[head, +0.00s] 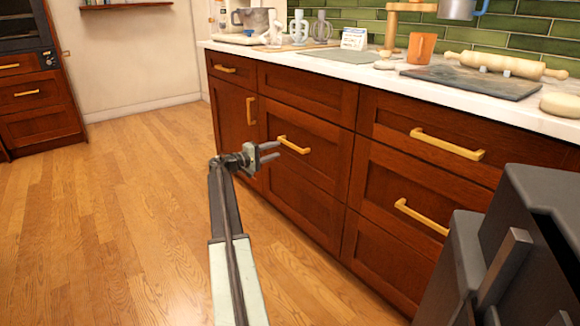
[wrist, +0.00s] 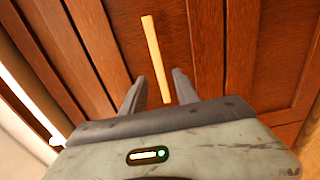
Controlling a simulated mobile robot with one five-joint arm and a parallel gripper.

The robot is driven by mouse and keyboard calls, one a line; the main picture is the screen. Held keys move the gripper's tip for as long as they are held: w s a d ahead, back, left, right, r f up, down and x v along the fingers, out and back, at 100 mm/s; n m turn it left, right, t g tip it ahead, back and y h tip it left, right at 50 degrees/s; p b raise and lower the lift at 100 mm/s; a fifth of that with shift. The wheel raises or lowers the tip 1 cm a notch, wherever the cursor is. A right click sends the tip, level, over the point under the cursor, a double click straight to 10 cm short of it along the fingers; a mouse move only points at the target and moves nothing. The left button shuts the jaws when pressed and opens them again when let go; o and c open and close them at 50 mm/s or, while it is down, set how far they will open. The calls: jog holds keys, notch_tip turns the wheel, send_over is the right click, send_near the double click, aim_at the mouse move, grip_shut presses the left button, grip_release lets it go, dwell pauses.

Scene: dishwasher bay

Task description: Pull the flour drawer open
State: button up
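A dark red-brown drawer front (head: 313,153) with a brass bar handle (head: 293,145) sits in the middle of the cabinet row, flush and shut. No flour label is readable on any drawer. My gripper (head: 277,151) is open in front of this drawer, close to the handle's left part. In the wrist view the handle (wrist: 152,50) runs lengthwise, and its near end lies between the two open fingers (wrist: 158,78). I cannot tell whether the fingers touch it. Nothing is held.
Other shut drawers with brass handles (head: 447,144) lie to the right, and a tall door (head: 233,115) to the left. The pale countertop (head: 290,56) above carries a rolling pin (head: 505,65) and a slate board (head: 470,81). The wooden floor (head: 130,180) at left is clear.

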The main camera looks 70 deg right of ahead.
aim_at(289, 145)
jog(key=x, duration=0.8)
jog(key=shift+s+d+r, duration=0.15)
jog(key=shift+s, duration=0.1)
grip_shut()
dwell(1.0)
